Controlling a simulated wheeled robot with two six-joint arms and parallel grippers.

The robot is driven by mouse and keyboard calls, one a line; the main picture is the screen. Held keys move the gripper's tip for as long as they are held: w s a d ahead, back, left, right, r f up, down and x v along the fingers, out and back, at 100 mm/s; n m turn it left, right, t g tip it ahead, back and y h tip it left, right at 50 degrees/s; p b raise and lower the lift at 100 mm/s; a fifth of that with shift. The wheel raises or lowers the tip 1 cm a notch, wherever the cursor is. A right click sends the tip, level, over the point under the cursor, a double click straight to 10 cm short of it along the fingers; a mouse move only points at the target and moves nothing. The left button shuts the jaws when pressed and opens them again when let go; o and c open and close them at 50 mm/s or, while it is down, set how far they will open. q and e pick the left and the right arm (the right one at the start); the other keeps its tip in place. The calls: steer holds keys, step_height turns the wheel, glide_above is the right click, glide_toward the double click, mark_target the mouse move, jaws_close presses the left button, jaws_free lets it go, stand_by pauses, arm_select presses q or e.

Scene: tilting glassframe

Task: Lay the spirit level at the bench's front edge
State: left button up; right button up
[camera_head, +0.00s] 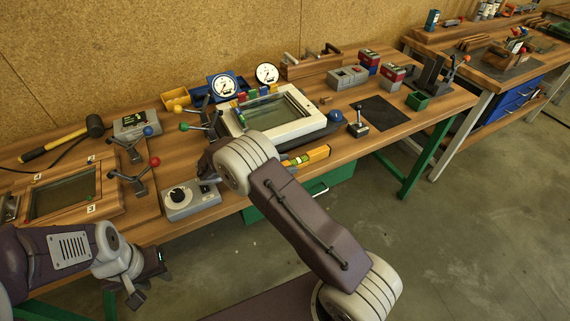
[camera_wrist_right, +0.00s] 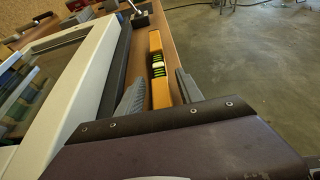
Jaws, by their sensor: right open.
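The spirit level (camera_head: 307,157) is a yellow-orange bar with a green vial. It lies on the bench (camera_head: 362,140) along the front edge, just in front of the white glass frame (camera_head: 315,122). My arm hides its left end in the head view. In the right wrist view the level (camera_wrist_right: 156,43) runs away from me between the two fingers of my right gripper (camera_wrist_right: 160,91). That gripper is open, with one finger on each side; I cannot tell whether either touches. My left gripper (camera_head: 148,287) is away from the bench top, low at the front left, and looks open and empty.
A grey box with a dial (camera_head: 190,199) stands at the front edge, left of my right wrist. Open floor lies in front.

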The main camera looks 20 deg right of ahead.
steer(key=v, duration=1.2)
steer(key=shift+r, duration=0.2)
steer(key=d+r+m+g+p, duration=0.1)
steer(key=d+r+m+g, duration=0.15)
steer(key=d+r, duration=0.5)
steer(key=s+d+r+m+g+y+p, duration=0.1)
steer(key=s+d+r+m+y, duration=0.1)
steer(key=s+d+r+y, duration=0.3)
steer(key=s+a+f+m+y+p, duration=0.1)
steer(key=s+f+m+y, duration=0.7)
steer(key=s, duration=0.6)
steer(key=a+f+m+t, duration=0.3)
steer(key=a+f+m, duration=0.3)
steer(key=shift+a+f+m+t+y, duration=0.2)
steer(key=shift+m+t+y, duration=0.15)
steer(key=shift+y, duration=0.05)
